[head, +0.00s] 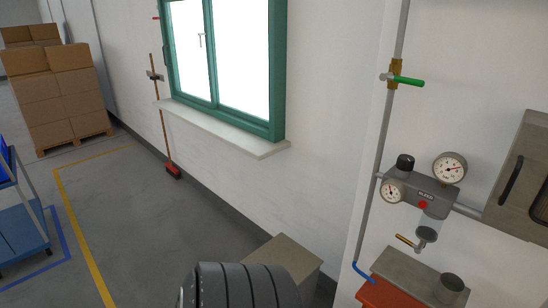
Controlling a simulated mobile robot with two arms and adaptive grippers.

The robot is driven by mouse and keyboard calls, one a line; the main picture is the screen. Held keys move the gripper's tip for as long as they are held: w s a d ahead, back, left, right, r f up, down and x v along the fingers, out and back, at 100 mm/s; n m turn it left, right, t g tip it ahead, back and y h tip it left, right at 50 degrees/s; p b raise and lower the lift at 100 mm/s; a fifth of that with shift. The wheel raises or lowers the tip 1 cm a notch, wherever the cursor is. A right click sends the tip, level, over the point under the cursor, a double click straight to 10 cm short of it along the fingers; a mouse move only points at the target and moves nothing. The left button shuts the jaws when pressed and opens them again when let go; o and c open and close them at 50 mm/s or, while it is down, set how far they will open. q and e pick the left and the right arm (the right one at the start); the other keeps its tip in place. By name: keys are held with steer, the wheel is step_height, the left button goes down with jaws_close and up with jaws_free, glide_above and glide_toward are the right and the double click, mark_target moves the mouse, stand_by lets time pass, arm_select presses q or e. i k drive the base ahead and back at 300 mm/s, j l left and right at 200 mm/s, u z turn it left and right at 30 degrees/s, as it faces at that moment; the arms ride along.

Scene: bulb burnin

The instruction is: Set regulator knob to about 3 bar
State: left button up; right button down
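The regulator is a grey block (430,190) on the wall pipe at the right of the head view. A black knob (405,162) stands on its top left. A larger round gauge (450,168) sits at its top right and a smaller gauge (392,191) at its left. Their needles show, but the scale numbers are too small to read. A red button (423,204) is on the block's front, beside a small label. Neither of my grippers is in view, and nothing touches the knob.
A green-handled valve (408,81) is on the pipe above. A grey box (522,180) is right of the regulator. A clear bowl (427,232) hangs below, above a red-sided bench (385,294) with a metal cup (450,288). A black ribbed object (245,287) fills the bottom middle.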

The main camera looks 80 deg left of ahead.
mark_target(405, 163)
steer(key=u, duration=1.4)
